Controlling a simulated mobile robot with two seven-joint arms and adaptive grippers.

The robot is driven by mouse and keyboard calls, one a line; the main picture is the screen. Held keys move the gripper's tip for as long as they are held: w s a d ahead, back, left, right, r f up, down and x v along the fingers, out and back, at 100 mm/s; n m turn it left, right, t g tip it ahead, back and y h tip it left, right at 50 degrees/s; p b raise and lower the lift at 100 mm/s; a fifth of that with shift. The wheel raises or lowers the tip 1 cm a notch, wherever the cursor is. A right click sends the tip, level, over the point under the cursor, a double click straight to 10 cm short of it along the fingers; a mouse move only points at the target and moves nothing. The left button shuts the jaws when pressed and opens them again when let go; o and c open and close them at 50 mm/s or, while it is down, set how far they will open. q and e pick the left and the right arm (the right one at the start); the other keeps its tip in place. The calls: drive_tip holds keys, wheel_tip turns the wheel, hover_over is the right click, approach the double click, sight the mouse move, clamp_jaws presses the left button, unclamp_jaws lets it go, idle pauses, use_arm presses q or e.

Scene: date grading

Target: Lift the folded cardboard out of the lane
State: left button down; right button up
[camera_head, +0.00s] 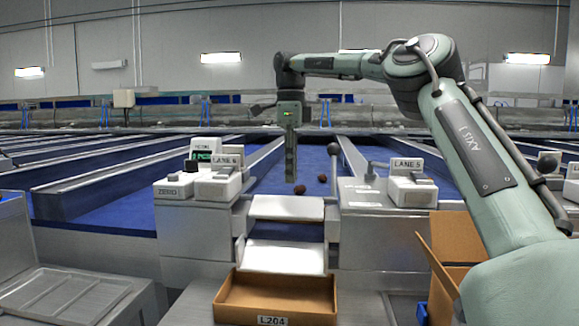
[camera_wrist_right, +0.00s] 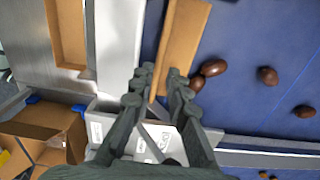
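The folded cardboard (camera_wrist_right: 184,38) is a narrow brown strip at the top middle of the right wrist view, along the near end of the blue lane (camera_wrist_right: 248,95). I cannot make it out in the head view. My right gripper (camera_head: 291,178) points straight down over the lane mouth. In the wrist view the tips of my right gripper (camera_wrist_right: 160,76) are on either side of the cardboard's near end. Whether they press on it I cannot tell. My left gripper is not in view.
Several brown dates (camera_wrist_right: 214,68) lie on the lane close by the cardboard. A white chute (camera_head: 285,256) leads down to a cardboard tray (camera_head: 228,305) marked L204. Scale units for LANE 6 (camera_head: 218,188) and LANE 5 (camera_head: 411,190) flank the mouth. An open box (camera_head: 452,240) stands at right.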

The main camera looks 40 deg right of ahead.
drive_tip(key=shift+w+d+f, duration=0.1)
drive_tip(key=shift+f, duration=0.05)
wheel_tip(320, 180, down, 7)
drive_tip(key=shift+f, duration=0.2)
clamp_jaws()
drive_tip(key=shift+r, duration=0.1)
